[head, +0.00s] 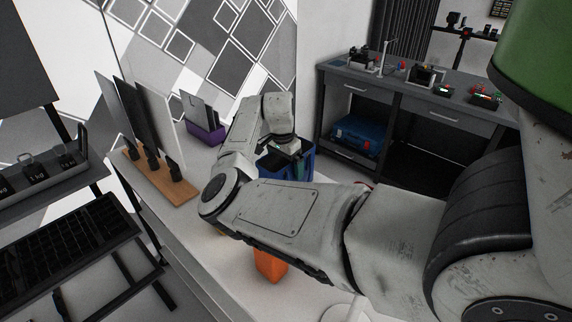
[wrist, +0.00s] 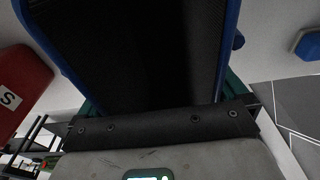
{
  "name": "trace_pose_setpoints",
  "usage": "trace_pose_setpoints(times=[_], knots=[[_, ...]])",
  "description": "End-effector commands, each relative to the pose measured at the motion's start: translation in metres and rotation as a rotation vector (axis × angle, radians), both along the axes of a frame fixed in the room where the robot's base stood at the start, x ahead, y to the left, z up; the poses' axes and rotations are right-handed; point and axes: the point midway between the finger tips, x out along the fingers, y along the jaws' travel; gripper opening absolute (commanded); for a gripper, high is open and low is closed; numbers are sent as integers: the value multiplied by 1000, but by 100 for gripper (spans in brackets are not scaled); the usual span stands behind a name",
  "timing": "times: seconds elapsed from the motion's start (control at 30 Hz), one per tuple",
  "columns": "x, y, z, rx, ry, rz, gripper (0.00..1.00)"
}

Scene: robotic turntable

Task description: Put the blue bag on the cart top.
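A blue bag (head: 270,167) stands on the white table, partly hidden behind my wrist in the head view. My gripper (head: 298,158) is down at it, with a bit of green finger showing against the blue. In the wrist view, the blue-edged bag with a dark mesh face (wrist: 135,50) fills the middle, close to my gripper (wrist: 163,98). Teal finger parts show at both sides of it. I cannot tell whether the fingers touch it. I cannot pick out the cart top with certainty.
An orange item (head: 269,266) lies under my forearm on the white table (head: 215,235). A wooden rack (head: 160,183) and a purple bin (head: 205,133) stand left. A grey bench (head: 415,95) with a blue case (head: 360,136) is behind. A red item (wrist: 20,85) is nearby.

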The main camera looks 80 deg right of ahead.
Motion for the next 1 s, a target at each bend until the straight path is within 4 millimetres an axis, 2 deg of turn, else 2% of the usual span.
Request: trace_pose_setpoints(times=[0.27,0.37,0.7,0.83,1.0], knots=[[1,0,7,-2,-1,0,100],[2,1,19,-2,-2,0,100],[5,8,87,-3,-2,-1,100],[6,11,106,-1,-2,-1,100],[7,12,120,0,-1,0,100]])
